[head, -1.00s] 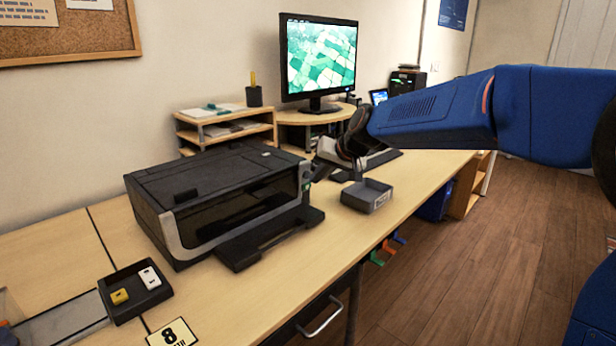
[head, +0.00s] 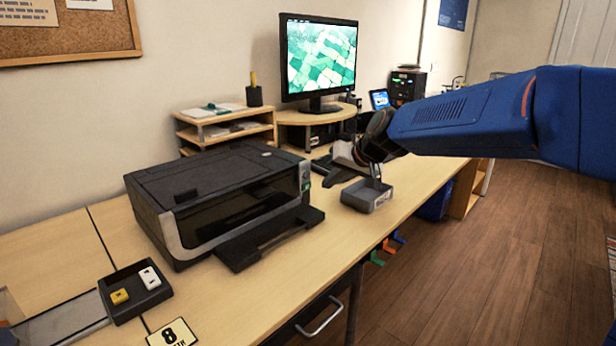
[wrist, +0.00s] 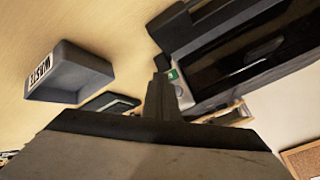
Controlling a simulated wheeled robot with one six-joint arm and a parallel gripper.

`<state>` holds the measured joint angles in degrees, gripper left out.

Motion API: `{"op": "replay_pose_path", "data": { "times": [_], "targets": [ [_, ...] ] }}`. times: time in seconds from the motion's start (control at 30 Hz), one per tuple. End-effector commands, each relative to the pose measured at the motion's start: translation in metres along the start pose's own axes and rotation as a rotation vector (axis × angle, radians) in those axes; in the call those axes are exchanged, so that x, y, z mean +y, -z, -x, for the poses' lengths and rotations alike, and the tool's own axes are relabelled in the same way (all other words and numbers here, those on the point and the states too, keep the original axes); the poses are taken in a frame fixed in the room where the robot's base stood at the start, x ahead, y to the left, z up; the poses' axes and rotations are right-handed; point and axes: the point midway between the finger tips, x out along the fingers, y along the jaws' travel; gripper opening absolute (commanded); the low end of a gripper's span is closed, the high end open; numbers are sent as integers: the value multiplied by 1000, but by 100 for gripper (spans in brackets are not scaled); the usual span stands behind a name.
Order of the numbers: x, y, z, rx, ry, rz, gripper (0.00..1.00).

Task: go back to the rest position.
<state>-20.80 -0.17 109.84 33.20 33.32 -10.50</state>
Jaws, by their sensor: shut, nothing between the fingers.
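My gripper (head: 377,181) is at the end of my blue arm, above the desk. In the head view it overlaps the back of a small grey tray (head: 367,207). In the wrist view my gripper's fingers (wrist: 161,92) are together with nothing between them. The tray labelled WASTE (wrist: 75,73) is to their left there, apart from them. The exact height of my gripper over the tray is hard to tell.
A black printer (head: 215,190) stands left of my gripper, its output tray (head: 270,240) jutting forward. A monitor (head: 318,60) stands behind on a wooden riser. A dark tray (head: 133,312) with a yellow and a white piece is at front left. Open floor (head: 470,270) lies right.

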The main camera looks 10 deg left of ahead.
Motion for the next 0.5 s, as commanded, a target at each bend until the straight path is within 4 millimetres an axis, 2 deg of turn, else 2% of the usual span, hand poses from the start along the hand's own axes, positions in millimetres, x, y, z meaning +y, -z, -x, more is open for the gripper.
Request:
{"op": "replay_pose_path", "data": {
  "times": [0.13, 0.5],
  "targets": [
    [5, -5, 8, 1, 0, 1, 0],
    [8, -8, 12, 0, -3, 2, 0]
  ]
}}
